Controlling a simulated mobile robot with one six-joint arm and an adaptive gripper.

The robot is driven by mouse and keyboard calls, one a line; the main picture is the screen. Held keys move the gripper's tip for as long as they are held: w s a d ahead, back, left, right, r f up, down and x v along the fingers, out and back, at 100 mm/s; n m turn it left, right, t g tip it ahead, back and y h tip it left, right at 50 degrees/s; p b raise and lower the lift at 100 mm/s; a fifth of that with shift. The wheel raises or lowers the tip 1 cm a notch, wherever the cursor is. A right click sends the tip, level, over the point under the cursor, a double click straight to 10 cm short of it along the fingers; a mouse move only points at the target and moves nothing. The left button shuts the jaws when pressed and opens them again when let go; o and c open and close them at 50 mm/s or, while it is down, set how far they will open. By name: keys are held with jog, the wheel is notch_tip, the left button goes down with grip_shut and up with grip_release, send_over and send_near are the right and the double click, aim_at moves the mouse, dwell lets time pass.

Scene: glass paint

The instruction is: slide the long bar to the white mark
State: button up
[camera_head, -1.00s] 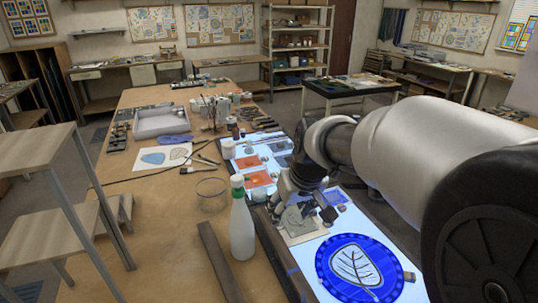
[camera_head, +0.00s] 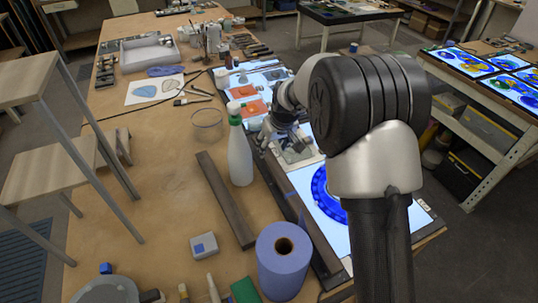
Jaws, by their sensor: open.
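A long dark bar (camera_head: 226,199) lies flat on the brown worktable, to the left of the light panel, slanting from upper left to lower right. My gripper (camera_head: 277,146) is low over the near-left edge of the lit panel, right of the bottle and apart from the bar. It looks empty, though its fingers are small and partly hidden by my arm. I cannot make out a white mark for certain.
A blue paper roll (camera_head: 284,262) and a small grey block (camera_head: 203,246) stand near the bar's near end. A glass dish (camera_head: 207,124) is beyond its far end. A blue painted glass disc (camera_head: 327,195) lies on the light panel (camera_head: 304,180), partly behind my arm.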

aim_at(268, 155)
jog(key=x, duration=0.7)
jog(key=shift+b, duration=0.4)
jog(key=shift+c, duration=0.5)
grip_shut()
